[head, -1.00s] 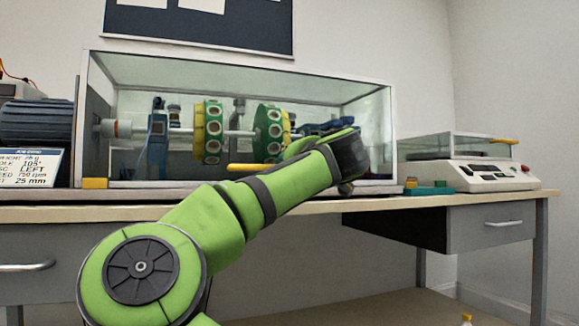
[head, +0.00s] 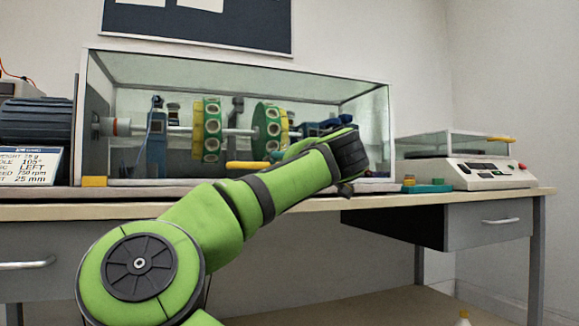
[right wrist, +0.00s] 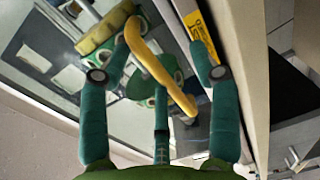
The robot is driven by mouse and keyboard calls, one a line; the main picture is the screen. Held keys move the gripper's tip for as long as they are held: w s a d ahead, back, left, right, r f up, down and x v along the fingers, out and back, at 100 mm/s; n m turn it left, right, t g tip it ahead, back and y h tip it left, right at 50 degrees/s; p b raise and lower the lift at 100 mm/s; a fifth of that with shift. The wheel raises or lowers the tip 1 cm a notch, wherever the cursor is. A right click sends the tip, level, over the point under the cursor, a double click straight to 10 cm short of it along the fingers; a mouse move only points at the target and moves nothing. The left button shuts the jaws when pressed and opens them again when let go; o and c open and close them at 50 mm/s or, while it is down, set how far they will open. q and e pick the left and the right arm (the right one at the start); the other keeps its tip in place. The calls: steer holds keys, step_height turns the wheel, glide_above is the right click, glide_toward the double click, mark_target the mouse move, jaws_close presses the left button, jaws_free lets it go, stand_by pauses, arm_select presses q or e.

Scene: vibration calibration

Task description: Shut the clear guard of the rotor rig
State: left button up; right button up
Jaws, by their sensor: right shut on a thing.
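The clear guard (head: 240,63) is a glazed box with a pale frame over the rotor rig. Its front stands down close to the rig's base, but I cannot tell whether its lower edge touches. Inside are a shaft and green and yellow discs (head: 267,130). The guard's yellow handle (head: 246,165) shows at the front, left of my right wrist. In the right wrist view the teal fingers of my right gripper (right wrist: 158,82) are shut on this yellow handle (right wrist: 150,65). My left gripper is out of view.
A dark motor (head: 36,122) and a white settings card (head: 30,165) stand at the left on the bench (head: 130,208). A white instrument (head: 470,173) with a clear lid stands at the right. A small teal block (head: 427,187) lies between it and the rig.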

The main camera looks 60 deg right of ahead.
steer(key=shift+w+d+f, duration=0.1)
steer(key=shift+w+f, duration=0.1)
steer(key=shift+f, duration=0.25)
steer(key=v, duration=1.2)
steer(key=shift+s+r, duration=0.15)
steer(key=shift+r, duration=0.2)
